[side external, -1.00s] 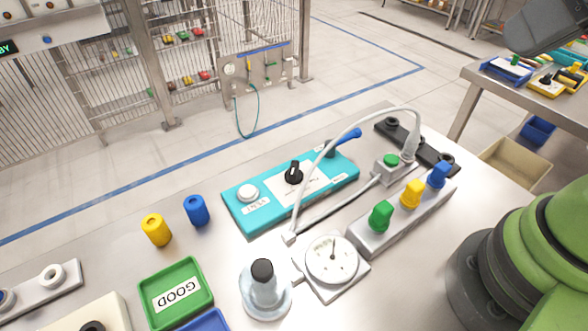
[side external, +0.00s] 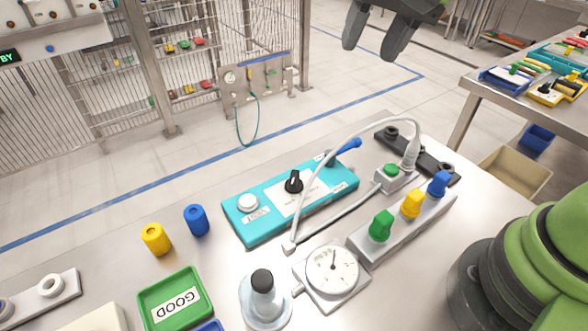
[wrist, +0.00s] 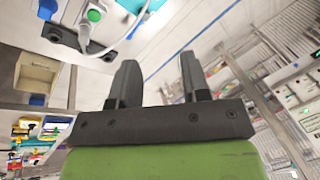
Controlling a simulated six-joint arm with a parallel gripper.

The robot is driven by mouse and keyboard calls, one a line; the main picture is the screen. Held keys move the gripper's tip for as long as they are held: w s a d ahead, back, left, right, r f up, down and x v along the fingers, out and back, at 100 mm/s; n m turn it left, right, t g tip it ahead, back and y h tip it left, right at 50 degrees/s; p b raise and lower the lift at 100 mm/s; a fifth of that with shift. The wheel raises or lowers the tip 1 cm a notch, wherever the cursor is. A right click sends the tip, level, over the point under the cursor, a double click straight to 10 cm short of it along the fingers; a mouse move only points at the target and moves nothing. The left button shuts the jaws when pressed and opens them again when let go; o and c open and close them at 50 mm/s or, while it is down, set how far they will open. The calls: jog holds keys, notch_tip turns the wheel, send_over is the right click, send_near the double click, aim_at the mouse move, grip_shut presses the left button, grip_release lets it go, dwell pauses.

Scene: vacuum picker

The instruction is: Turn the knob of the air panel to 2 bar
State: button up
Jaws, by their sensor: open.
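The teal air panel (side external: 243,226) lies on the table in the side view, with a black knob (side external: 294,183) in its middle, a white round button at its left end and a blue lever at its right end. The knob's small print is too small to read. A round white pressure gauge (side external: 332,266) lies in front of the panel. My gripper (side external: 372,42) is at the top of the side view, well above and to the right of the panel. Its two dark fingers are apart and empty; they also show in the wrist view (wrist: 160,80).
A white hose arches over the panel. A grey block (side external: 363,246) with green, yellow and blue plugs stands to the right. A capped clear bottle (side external: 265,302), green tray (side external: 152,296) and yellow (side external: 156,239) and blue (side external: 197,220) cylinders stand at front left.

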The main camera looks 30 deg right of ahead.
jog(key=w+a+f+m+g, duration=0.1)
jog(key=w+a+f, duration=0.25)
jog(key=f, duration=0.25)
jog(key=m+g+h, duration=0.1)
jog(key=g+h, duration=0.1)
send_over(294, 176)
notch_tip(294, 176, down, 10)
jog(key=shift+r, duration=0.25)
notch_tip(294, 176, down, 9)
jog(key=shift+f, duration=0.1)
grip_shut()
